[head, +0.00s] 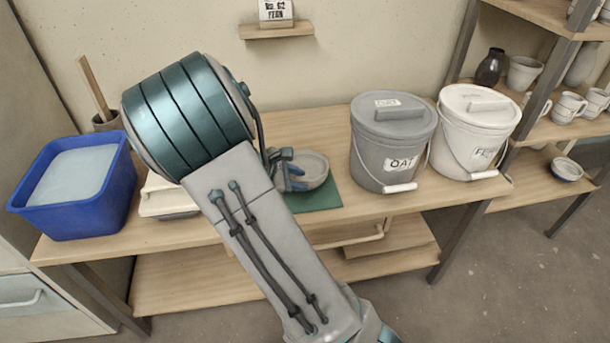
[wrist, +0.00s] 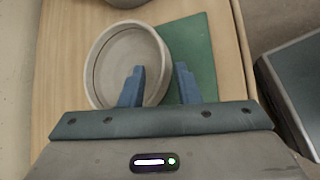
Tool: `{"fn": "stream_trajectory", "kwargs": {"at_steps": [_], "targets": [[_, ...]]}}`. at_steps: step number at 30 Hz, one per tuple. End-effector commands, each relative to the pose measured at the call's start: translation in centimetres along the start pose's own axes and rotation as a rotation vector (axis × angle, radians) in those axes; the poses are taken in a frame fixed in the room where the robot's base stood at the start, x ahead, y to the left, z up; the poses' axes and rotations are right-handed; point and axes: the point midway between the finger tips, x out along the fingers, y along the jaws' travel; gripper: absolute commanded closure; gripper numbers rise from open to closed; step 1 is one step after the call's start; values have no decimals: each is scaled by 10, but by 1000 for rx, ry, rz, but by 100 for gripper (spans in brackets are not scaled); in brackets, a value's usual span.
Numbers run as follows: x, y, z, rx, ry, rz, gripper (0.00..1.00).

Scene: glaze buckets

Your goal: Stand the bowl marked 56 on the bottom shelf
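A pale grey-beige bowl (head: 316,170) stands upright on a green mat (head: 322,197) on the table. No number is readable on it. In the wrist view the bowl (wrist: 96,68) lies partly under my fingers, on the left of the mat (wrist: 192,45). My gripper (wrist: 160,72) is open, with its left finger over the bowl's inside and its right finger beyond the rim. I cannot tell whether either touches. In the head view the gripper (head: 288,172) is partly hidden by my arm. The rack at right has a low shelf (head: 522,178) with a small dark-sided bowl (head: 566,169).
A grey lidded bucket (head: 385,150) labelled OAT and a white lidded bucket (head: 470,140) stand right of the bowl. A blue tub (head: 70,205) is at left. Cups and a dark vase (head: 490,68) stand higher on the rack. A lower board (head: 190,280) runs under the table.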

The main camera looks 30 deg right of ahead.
Motion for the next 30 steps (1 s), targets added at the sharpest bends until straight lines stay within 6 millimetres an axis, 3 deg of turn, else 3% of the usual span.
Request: {"fn": "stream_trajectory", "kwargs": {"at_steps": [9, 18, 21, 22, 30], "targets": [[45, -4, -5, 0, -3, -2, 71], [49, -3, -4, 1, 0, -1, 71], [49, -3, -4, 0, 0, -1, 96], [49, -3, -4, 0, 0, -1, 100], [48, -3, -4, 1, 0, 0, 100]]}}
